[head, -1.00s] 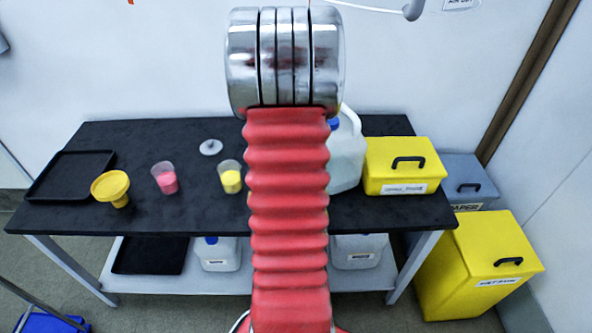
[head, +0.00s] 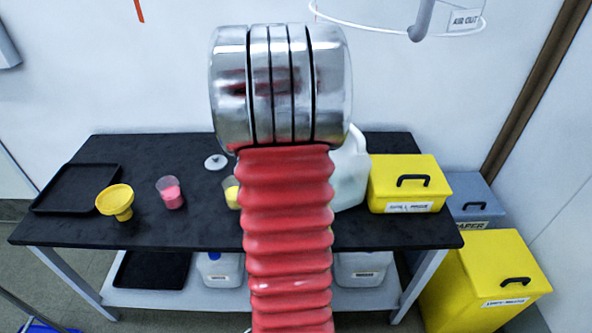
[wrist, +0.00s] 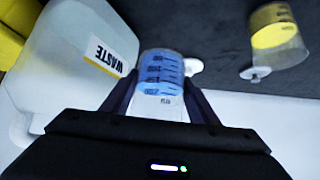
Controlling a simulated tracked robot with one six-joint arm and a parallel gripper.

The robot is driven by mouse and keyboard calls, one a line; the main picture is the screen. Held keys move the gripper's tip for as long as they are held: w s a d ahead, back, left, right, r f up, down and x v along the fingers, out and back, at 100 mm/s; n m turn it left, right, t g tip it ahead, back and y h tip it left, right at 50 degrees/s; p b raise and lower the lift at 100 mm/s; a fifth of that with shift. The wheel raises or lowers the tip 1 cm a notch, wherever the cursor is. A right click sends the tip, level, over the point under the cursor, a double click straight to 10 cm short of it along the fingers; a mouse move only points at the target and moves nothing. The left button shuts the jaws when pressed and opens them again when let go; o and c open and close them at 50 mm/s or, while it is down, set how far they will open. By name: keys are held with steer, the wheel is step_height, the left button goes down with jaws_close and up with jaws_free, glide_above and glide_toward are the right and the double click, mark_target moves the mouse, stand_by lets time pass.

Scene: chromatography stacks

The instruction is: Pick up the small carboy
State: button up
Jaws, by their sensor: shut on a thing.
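A translucent white carboy (head: 350,180) stands on the black bench, partly hidden by my arm. In the wrist view the large white jug with a WASTE label (wrist: 75,80) is beside my gripper. Two more white jugs are on the lower shelf, one left (head: 218,270) and one right (head: 362,268). I cannot tell which is the small carboy. My gripper (wrist: 160,95) is shut on a clear graduated cup with blue contents (wrist: 160,72), seen between its fingers in the wrist view. My arm hides the gripper in the head view.
On the bench (head: 185,228) are a black tray (head: 78,187), a yellow funnel (head: 116,200), a pink cup (head: 170,192), a yellow cup (head: 233,194) and a yellow box (head: 408,182). More bins stand right of the bench. The front left of the bench is clear.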

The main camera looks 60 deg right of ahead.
steer(key=w+a, duration=0.3)
steer(key=w, duration=0.4)
steer(key=w+a, duration=0.4)
steer(key=w, duration=0.3)
steer(key=shift+w+a, duration=0.15)
steer(key=shift+w, duration=0.05)
stand_by(0.4)
steer(key=shift+w+a, duration=0.1)
steer(key=shift+w, duration=0.1)
stand_by(0.6)
steer(key=w+a+r+n+t+y, duration=0.2)
steer(key=w+a+n+t+y, duration=0.35)
steer(key=w+a, duration=1.2)
steer(key=w+a+r+n+y, duration=0.1)
steer(key=w+a+n, duration=0.2)
steer(key=a, duration=0.9)
steer(key=w+a+r+n+y, duration=0.1)
steer(key=a+n, duration=0.4)
steer(key=a, duration=0.8)
steer(key=shift+w+n+y, duration=0.35)
steer(key=shift+w+y, duration=0.2)
steer(key=shift+w, duration=0.45)
steer(key=shift+s+t, duration=0.15)
steer(key=shift+t, duration=0.1)
